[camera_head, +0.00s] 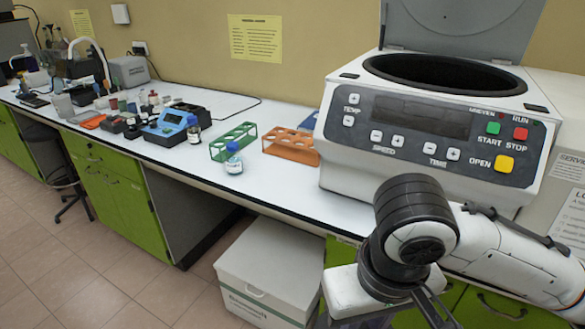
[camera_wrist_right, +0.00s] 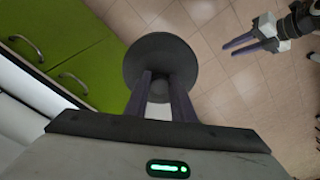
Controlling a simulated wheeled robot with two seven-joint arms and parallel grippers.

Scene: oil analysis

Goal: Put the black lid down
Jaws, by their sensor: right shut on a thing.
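The black lid (camera_wrist_right: 150,58) is a round dark disc with a central knob, seen in the right wrist view. My right gripper (camera_wrist_right: 160,84) is shut on its knob, and the lid hangs clear beyond the fingertips, with floor and green cabinet fronts behind it. In the head view my right arm reaches in from the right, before the centrifuge (camera_head: 420,125); the lid does not show there. The centrifuge's cover is raised and its dark bowl (camera_head: 445,72) is open. My left gripper (camera_wrist_right: 250,43) shows at the upper right of the wrist view, fingers apart and empty.
The white bench (camera_head: 290,190) has clear room along its front edge, left of the centrifuge. A blue-capped bottle (camera_head: 234,160), a green rack (camera_head: 233,141) and an orange rack (camera_head: 291,146) stand there. A white box (camera_head: 268,272) sits on the floor below.

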